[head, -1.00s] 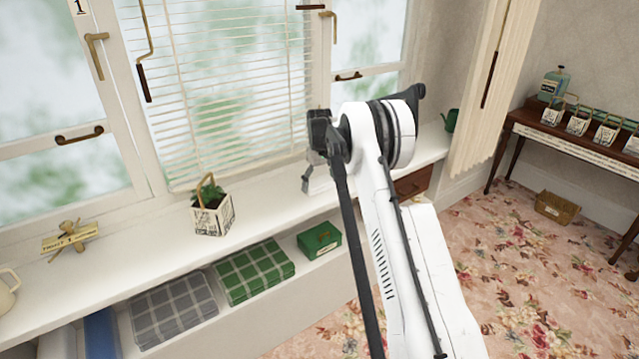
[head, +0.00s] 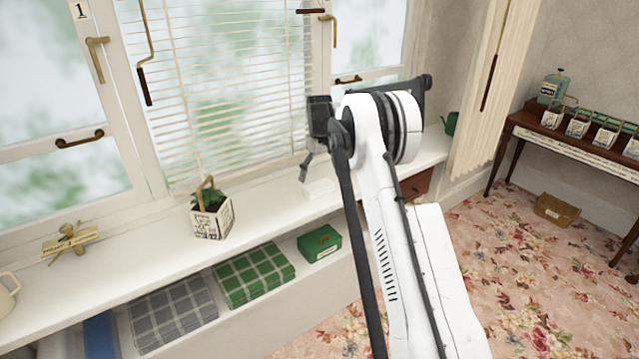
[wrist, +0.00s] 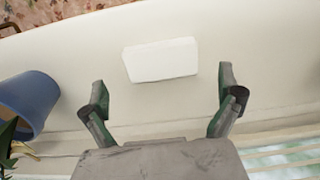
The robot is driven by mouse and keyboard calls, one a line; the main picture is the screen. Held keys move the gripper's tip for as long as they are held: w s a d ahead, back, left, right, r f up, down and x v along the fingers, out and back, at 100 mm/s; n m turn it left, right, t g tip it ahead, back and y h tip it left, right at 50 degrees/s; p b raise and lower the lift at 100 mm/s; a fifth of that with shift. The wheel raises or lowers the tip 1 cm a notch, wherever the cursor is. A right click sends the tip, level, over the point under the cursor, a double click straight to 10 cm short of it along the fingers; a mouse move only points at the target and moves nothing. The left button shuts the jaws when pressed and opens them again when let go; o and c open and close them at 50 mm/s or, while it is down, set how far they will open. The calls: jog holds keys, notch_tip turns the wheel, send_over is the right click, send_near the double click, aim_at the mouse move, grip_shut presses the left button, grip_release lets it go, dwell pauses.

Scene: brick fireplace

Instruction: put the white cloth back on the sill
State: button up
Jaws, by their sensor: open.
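The white cloth (head: 319,188) is a small folded white block lying flat on the white window sill (head: 262,196), right of the potted plant. In the wrist view the cloth (wrist: 161,60) lies on the pale sill, ahead of and between the lines of my two fingers. My gripper (wrist: 164,92) is open and empty, with a clear gap between it and the cloth. In the head view only a fingertip of my gripper (head: 306,166) shows above the cloth; my arm hides the rest.
A plant in a patterned pot (head: 211,215) stands on the sill to the left. A blue pot (wrist: 27,103) is close to one finger in the wrist view. Folded checked cloths (head: 254,273) and a green box (head: 320,243) sit on the lower shelf. A blind (head: 220,90) hangs behind.

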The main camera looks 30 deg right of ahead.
aim_at(319, 186)
jog(key=s+a+r+t, duration=0.1)
jog(key=s+a+r, duration=0.3)
jog(key=r, duration=0.5)
jog(key=s+a+r+t, duration=0.1)
jog(key=s+a+r, duration=0.25)
jog(key=r, duration=0.55)
jog(key=s+a+r+t, duration=0.1)
jog(key=s+a+r, duration=0.3)
jog(key=s, duration=0.2)
jog(key=s+a+r, duration=0.4)
jog(key=s, duration=0.3)
jog(key=s+a+f+t, duration=0.1)
jog(key=s+a+f, duration=0.2)
jog(key=s, duration=0.6)
jog(key=s+a+f+m+t, duration=0.1)
jog(key=s+a+f, duration=0.1)
jog(key=s, duration=0.8)
jog(key=s+a+f+t, duration=0.2)
jog(key=s+a+f, duration=0.1)
jog(key=s, duration=0.7)
jog(key=shift+a+f+m, duration=0.3)
jog(key=shift+a+f, duration=0.05)
jog(key=shift+a, duration=0.4)
